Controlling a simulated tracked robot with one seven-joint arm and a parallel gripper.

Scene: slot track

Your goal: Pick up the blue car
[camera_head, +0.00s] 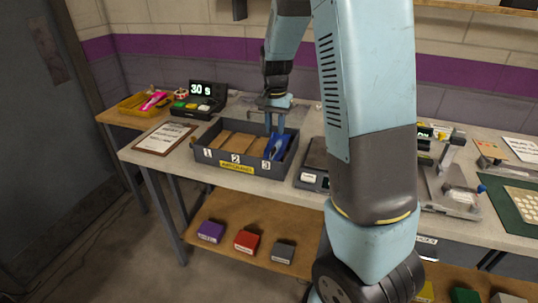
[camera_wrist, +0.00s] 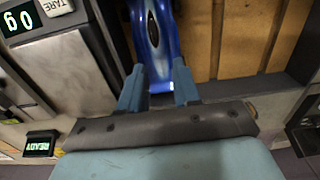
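The blue car (camera_head: 276,148) lies lengthwise in the slot marked 3 of a dark tray (camera_head: 213,166) with numbered slots. It also shows in the wrist view (camera_wrist: 155,35), where the top picture edge cuts off its far end. My gripper (camera_head: 275,130) is over that slot, pointing down, with its two blue fingers apart. In the wrist view my gripper (camera_wrist: 158,68) has one finger on each side of the car's near end. I cannot tell whether the fingertips touch the car.
Slots 1 and 2 show only bare brown floor. A scale (camera_head: 313,165) stands close to the tray's right. A clipboard (camera_head: 165,138) lies at left, with a timer box (camera_head: 200,98) and a yellow tray (camera_head: 143,104) behind. Small boxes sit on the lower shelf (camera_head: 222,219).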

